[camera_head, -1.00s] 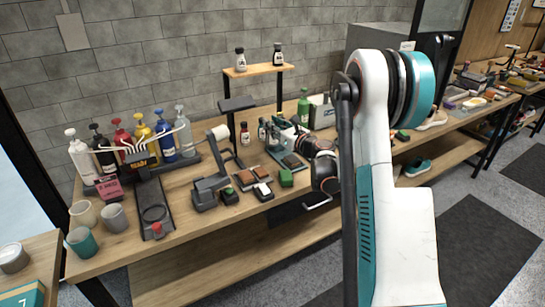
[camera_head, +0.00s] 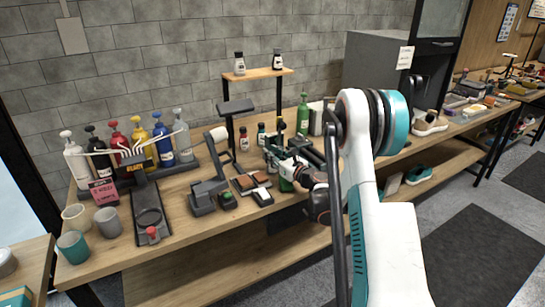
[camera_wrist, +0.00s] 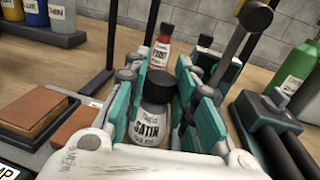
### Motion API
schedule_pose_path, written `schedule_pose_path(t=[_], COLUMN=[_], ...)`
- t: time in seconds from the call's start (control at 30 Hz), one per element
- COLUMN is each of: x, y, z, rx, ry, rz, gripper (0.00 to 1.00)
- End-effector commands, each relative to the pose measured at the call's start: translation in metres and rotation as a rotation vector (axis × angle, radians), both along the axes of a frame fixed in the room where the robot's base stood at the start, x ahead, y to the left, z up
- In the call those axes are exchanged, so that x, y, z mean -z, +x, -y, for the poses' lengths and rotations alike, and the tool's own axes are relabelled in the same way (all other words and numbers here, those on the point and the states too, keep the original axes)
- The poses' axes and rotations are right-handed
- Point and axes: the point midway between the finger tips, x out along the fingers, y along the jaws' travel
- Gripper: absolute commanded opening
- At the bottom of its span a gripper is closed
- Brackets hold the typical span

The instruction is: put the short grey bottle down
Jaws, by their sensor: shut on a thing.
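The short grey bottle (camera_wrist: 153,110) has a black cap and a pale label reading SATIN. In the wrist view it stands upright between the teal finger pads of my gripper (camera_wrist: 158,103), which is shut on it. Its base is hidden, so I cannot tell whether it touches the table. In the head view my gripper (camera_head: 276,152) is over the workbench (camera_head: 105,262), near its middle, and largely covers the bottle.
A red-labelled bottle (camera_wrist: 160,47) and a dark bottle (camera_wrist: 204,52) stand just behind. Brown blocks (camera_wrist: 35,108) lie left; a black stand (camera_wrist: 268,118) and green bottle (camera_wrist: 291,66) are right. A raised wooden shelf (camera_head: 258,74) stands behind.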

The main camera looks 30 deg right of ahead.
Motion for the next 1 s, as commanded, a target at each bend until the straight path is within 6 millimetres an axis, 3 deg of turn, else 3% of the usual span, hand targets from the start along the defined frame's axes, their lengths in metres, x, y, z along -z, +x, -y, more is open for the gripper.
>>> schedule_pose_path(t=[0.17, 0.2, 0.27, 0.67, 0.83, 1.0], x=[0.002, 0.002, 0.002, -0.001, -0.003, -0.003], y=[0.0, 0.0, 0.0, 0.0, -0.022, -0.058], z=[0.0, 0.0, 0.0, 0.0, 0.005, 0.012], rx=[0.0, 0.0, 0.0, 0.0, 0.002, 0.003], ry=[0.0, 0.0, 0.0, 0.0, 0.0, 0.0], rz=[0.0, 0.0, 0.0, 0.0, 0.0, 0.0], gripper=[0.0, 0.31, 0.45, 0.45, 0.45, 0.45])
